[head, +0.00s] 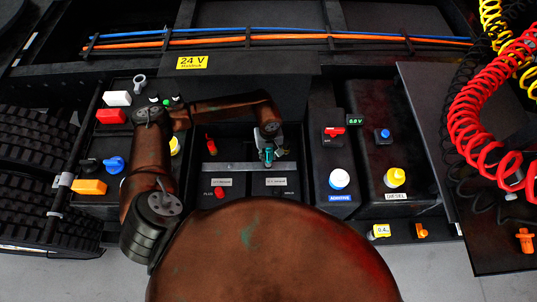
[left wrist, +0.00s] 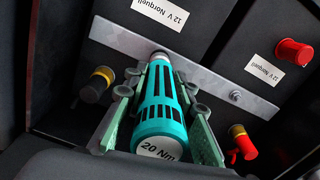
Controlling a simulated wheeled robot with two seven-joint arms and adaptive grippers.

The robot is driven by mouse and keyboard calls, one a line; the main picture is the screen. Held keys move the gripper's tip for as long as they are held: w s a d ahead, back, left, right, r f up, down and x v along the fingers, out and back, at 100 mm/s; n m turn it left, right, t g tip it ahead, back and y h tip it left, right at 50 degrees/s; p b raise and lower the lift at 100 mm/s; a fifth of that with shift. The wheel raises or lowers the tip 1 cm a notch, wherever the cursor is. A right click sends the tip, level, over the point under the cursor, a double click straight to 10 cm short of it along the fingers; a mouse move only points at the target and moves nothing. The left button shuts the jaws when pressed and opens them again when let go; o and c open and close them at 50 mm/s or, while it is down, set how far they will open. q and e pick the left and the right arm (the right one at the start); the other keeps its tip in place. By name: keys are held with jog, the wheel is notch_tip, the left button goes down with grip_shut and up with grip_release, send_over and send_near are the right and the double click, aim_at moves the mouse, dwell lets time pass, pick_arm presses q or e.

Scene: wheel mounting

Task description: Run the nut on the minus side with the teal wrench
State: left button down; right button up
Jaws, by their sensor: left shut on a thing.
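My left gripper (head: 268,143) is shut on the teal wrench (head: 268,157) above the right part of the battery box. In the left wrist view the wrench (left wrist: 160,105) stands between the green finger pads, with a white end marked 20 Nm towards the camera. Its far tip is at the metal bar (left wrist: 215,85), over the minus side; whether it seats on the nut there is hidden. Another small nut (left wrist: 235,95) shows on the bar, towards the red side. The bar (head: 225,167) crosses both batteries in the head view. My right gripper is not in view.
A red terminal (head: 211,146) stands at the left of the box. In the left wrist view are a red cap (left wrist: 294,52) and a dark post with a yellow ring (left wrist: 97,84). Dark box walls are close around. Tanks with a white cap (head: 339,179) and yellow cap (head: 395,177) stand right.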

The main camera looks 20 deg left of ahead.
pick_arm(q)
jog(key=shift+b, duration=0.3)
jog(key=shift+r, duration=0.15)
jog(key=shift+r+p, duration=0.35)
jog(key=shift+r, duration=0.6)
notch_tip(320, 180, up, 5)
jog(key=shift+r+p, duration=0.1)
jog(key=shift+p, duration=0.7)
